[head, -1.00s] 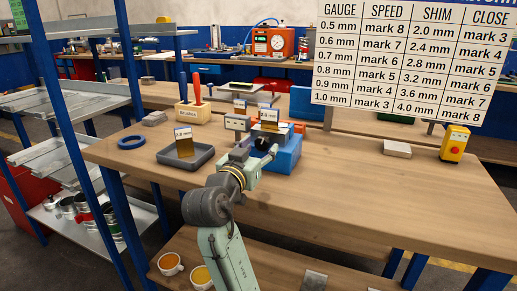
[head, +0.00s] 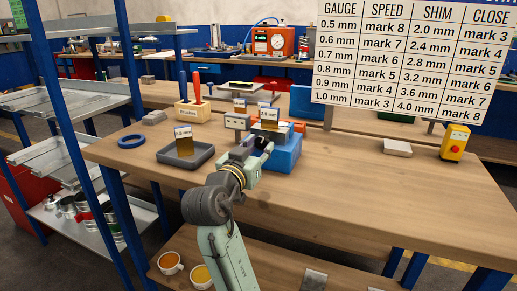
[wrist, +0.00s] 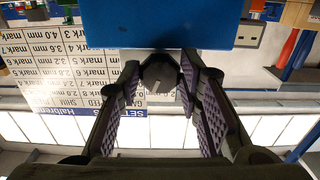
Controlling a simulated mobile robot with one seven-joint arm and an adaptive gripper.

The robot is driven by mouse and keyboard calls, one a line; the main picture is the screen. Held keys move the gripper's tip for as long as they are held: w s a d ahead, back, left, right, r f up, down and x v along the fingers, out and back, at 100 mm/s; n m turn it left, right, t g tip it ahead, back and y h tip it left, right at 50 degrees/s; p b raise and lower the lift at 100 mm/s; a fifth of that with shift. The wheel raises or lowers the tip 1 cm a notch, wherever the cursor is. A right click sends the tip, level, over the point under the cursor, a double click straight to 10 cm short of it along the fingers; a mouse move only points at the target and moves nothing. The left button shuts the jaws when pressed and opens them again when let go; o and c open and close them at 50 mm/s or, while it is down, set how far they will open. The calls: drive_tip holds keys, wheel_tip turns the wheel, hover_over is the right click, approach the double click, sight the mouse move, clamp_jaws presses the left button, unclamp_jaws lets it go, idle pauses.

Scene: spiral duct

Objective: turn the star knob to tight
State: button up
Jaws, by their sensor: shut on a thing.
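My gripper (head: 264,146) is at the front of a blue block-shaped fixture (head: 287,154) on the workbench. In the wrist view the two ridged finger pads of my gripper (wrist: 160,92) stand on either side of a dark knob (wrist: 160,74) with a pale line on its face. My gripper is shut on this star knob, which sits against the blue fixture (wrist: 160,22). In the head view my fingers mostly hide the knob. Any tight mark is not readable.
A grey tray (head: 204,158) with an upright card lies left of the fixture. A blue ring (head: 131,142), a wooden tool holder (head: 193,111), a flat grey block (head: 397,148) and a yellow box with a red button (head: 454,143) are on the bench (head: 370,190). The right side is mostly clear.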

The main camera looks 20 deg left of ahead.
drive_tip(key=m+b, duration=0.2)
drive_tip(key=m, duration=0.2)
drive_tip(key=shift+a+f, duration=0.1)
drive_tip(key=shift+f, duration=0.05)
drive_tip(key=m+b, duration=0.2)
drive_tip(key=m, duration=0.1)
drive_tip(key=shift+m+b, duration=0.3)
drive_tip(key=shift+b, duration=0.05)
drive_tip(key=m+b, duration=0.2)
drive_tip(key=m, duration=0.1)
drive_tip(key=shift+m, duration=0.3)
drive_tip(key=m+b, duration=0.3)
drive_tip(key=m, duration=0.1)
drive_tip(key=shift+a+m+b, duration=0.1)
drive_tip(key=shift+m+b, duration=0.2)
drive_tip(key=m+b, duration=0.2)
drive_tip(key=m, duration=0.1)
drive_tip(key=shift+r+m, duration=0.2)
drive_tip(key=shift+m, duration=0.1)
drive_tip(key=m+b, duration=0.2)
drive_tip(key=m, duration=0.1)
drive_tip(key=shift+m, duration=0.3)
drive_tip(key=m+b, duration=0.1)
drive_tip(key=m, duration=0.2)
drive_tip(key=m+b, duration=0.1)
drive_tip(key=m, duration=0.1)
drive_tip(key=shift+r+m+b, duration=0.2)
drive_tip(key=shift+m+b, duration=0.1)
drive_tip(key=shift+m, duration=0.1)
